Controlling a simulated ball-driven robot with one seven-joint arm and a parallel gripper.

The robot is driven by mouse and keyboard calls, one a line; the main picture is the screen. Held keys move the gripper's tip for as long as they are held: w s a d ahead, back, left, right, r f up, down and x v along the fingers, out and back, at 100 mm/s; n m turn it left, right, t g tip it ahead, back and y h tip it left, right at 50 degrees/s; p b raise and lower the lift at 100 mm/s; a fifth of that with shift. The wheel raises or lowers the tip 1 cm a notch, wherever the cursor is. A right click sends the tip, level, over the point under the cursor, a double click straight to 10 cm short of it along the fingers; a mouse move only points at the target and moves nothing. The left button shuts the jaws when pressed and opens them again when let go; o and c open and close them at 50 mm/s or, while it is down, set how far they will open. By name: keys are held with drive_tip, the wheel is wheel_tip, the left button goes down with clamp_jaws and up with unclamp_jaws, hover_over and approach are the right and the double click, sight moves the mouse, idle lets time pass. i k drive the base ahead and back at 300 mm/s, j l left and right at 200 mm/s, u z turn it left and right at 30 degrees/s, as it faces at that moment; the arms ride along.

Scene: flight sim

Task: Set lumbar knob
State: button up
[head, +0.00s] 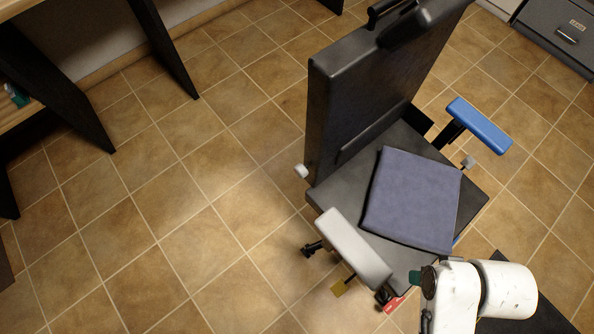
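A dark office chair (335,105) stands right of centre, with a tall black backrest and a loose blue-grey cushion (412,200) on its seat. A small pale knob (301,171) sticks out at the lower left side of the backrest. A second small grey knob (468,162) shows on the right side, near the blue armrest. I cannot tell from this view which is the lumbar knob. My white arm is at the lower right, in front of the seat and apart from both knobs. My gripper does not show.
The chair has a grey-white armrest (345,248) at the left and a blue armrest (479,125) at the right. A yellow tag (339,288) and a red tag (394,304) hang below the seat. A desk with black legs (55,85) stands upper left. Tiled floor left of the chair is clear.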

sight(302, 171)
drive_tip(key=i+j, duration=0.1)
drive_tip(key=j, duration=0.3)
drive_tip(key=j+u, duration=0.1)
drive_tip(key=j, duration=0.3)
drive_tip(key=i+j, duration=0.15)
drive_tip(key=j, duration=0.25)
drive_tip(key=i+j+u, duration=0.15)
drive_tip(key=j, duration=0.3)
drive_tip(key=k, duration=0.05)
